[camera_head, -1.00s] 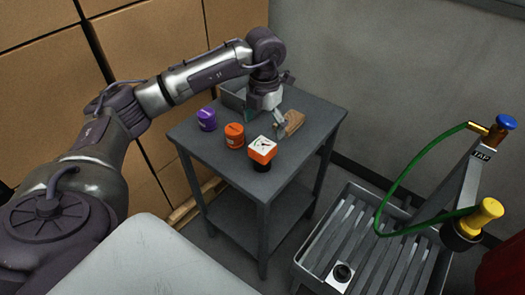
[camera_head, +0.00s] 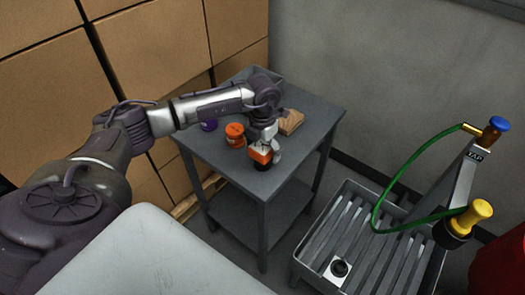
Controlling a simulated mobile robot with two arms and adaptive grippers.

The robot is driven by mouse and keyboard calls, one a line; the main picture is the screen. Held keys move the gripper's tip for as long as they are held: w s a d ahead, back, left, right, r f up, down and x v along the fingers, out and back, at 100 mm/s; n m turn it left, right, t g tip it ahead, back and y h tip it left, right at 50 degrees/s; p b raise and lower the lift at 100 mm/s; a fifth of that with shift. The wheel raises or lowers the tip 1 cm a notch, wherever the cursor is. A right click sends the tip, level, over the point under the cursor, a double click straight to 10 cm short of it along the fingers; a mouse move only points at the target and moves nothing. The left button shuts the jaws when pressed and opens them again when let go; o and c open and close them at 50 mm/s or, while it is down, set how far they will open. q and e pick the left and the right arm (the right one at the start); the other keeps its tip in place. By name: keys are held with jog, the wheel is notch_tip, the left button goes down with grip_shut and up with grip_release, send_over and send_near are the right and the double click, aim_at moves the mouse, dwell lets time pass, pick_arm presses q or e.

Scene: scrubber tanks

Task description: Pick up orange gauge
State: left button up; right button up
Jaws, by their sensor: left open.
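The orange gauge (camera_head: 259,155) stands upright on the grey table (camera_head: 205,155), with an orange body and a dark base. Its white dial face is mostly hidden under my gripper. My left gripper (camera_head: 264,150) points down right over the gauge, with a finger showing at its right side. The jaws are open and the gauge appears to sit between or just below them; I cannot tell whether they touch it. My right gripper is not in view.
An orange canister (camera_head: 235,134) stands close left of the gauge. A purple canister (camera_head: 208,125) is partly behind my arm. A wooden block (camera_head: 291,121) lies behind right. A slatted grey basin (camera_head: 350,230) with a green hose (camera_head: 385,190) stands at the right.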

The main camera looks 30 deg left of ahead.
pick_arm(q)
jog(key=c, duration=1.2)
jog(key=shift+r, duration=0.1)
jog(key=shift+c, duration=0.2)
